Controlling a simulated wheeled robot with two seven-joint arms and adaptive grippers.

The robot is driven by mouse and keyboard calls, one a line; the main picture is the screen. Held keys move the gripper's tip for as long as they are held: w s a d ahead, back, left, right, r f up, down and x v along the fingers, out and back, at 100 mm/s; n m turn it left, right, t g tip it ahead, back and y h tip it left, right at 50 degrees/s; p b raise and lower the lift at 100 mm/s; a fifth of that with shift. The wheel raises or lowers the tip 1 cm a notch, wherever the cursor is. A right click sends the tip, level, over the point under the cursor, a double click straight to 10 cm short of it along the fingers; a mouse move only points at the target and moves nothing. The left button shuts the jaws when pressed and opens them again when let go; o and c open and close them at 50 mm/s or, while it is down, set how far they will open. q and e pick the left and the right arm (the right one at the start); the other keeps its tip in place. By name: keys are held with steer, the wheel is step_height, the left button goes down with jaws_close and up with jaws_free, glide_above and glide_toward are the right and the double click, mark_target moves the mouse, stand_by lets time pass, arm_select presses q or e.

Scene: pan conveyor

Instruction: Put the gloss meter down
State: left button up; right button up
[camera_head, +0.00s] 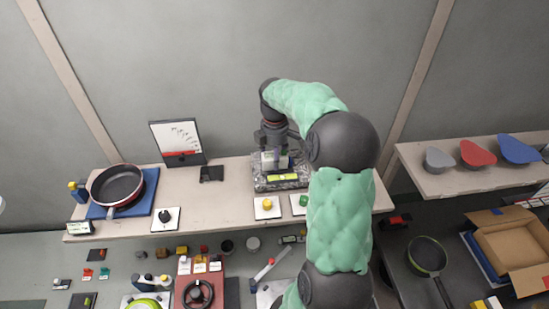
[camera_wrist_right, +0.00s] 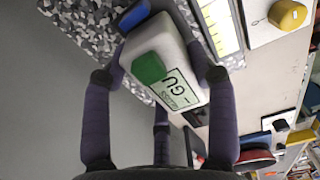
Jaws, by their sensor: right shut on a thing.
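The gloss meter (camera_wrist_right: 165,62) is a white block with a green button and a display reading GU. In the right wrist view my right gripper (camera_wrist_right: 160,76) is shut on it, with dark fingers on both sides. A speckled grey slab (camera_wrist_right: 75,40) lies beyond the meter; whether they touch I cannot tell. In the head view my right gripper (camera_head: 272,148) is above the slab (camera_head: 262,184) on the table, and the meter (camera_head: 275,161) shows small and partly hidden beneath it. My left gripper is not in view.
A yellow-green strip (camera_head: 282,177) is at the slab's front. A plate with a yellow knob (camera_head: 267,206) stands before it. To the left are a small black pad (camera_head: 211,174), a display stand (camera_head: 178,141) and a red-rimmed pan (camera_head: 117,186).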

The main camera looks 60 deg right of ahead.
steer(key=shift+r, duration=0.15)
steer(key=o, duration=1.4)
steer(key=shift+f, duration=0.2)
steer(key=shift+r, duration=0.1)
step_height(320, 180, up, 12)
steer(key=shift+r, duration=0.1)
